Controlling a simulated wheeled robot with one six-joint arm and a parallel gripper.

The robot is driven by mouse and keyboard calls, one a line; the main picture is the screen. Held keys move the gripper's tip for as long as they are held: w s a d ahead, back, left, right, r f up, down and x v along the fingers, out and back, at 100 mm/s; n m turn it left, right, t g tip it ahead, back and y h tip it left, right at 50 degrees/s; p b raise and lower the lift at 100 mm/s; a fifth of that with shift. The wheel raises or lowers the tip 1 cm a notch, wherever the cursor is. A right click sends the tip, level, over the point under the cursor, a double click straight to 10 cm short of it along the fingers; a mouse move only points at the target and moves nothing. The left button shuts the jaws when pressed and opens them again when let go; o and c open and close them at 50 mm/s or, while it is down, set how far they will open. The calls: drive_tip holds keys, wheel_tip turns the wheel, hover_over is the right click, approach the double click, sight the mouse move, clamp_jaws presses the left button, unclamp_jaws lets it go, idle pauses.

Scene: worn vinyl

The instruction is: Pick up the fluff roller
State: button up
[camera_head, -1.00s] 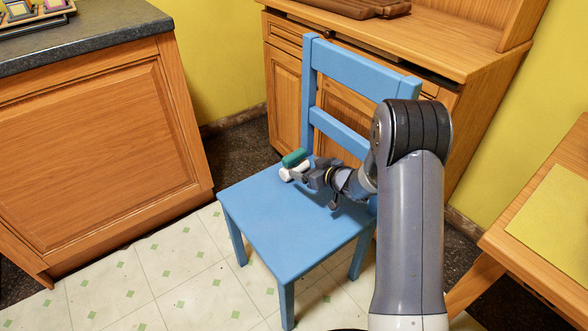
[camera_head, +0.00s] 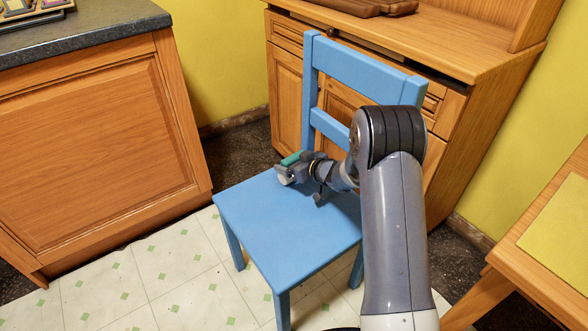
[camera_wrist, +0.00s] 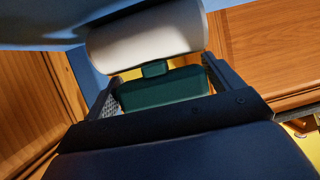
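The fluff roller has a white roller head (camera_wrist: 145,42) and a dark green handle (camera_wrist: 160,89) in the wrist view. In the head view, its green part (camera_head: 291,158) and white part (camera_head: 283,181) show at the far left side of the blue chair seat (camera_head: 285,230). My gripper (camera_head: 290,171) is low over the seat at the roller and hides part of it. In the wrist view, the two fingers of my gripper (camera_wrist: 163,82) stand on either side of the green handle. They look open, with a narrow gap visible at the right.
The chair's backrest (camera_head: 365,72) rises behind my arm. A wooden cabinet (camera_head: 455,105) stands behind the chair, and a dark-topped counter (camera_head: 80,40) is at the left. A wooden table (camera_head: 565,225) is at the right. The front of the seat is clear.

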drive_tip(key=c, duration=0.6)
drive_tip(key=shift+r, duration=0.15)
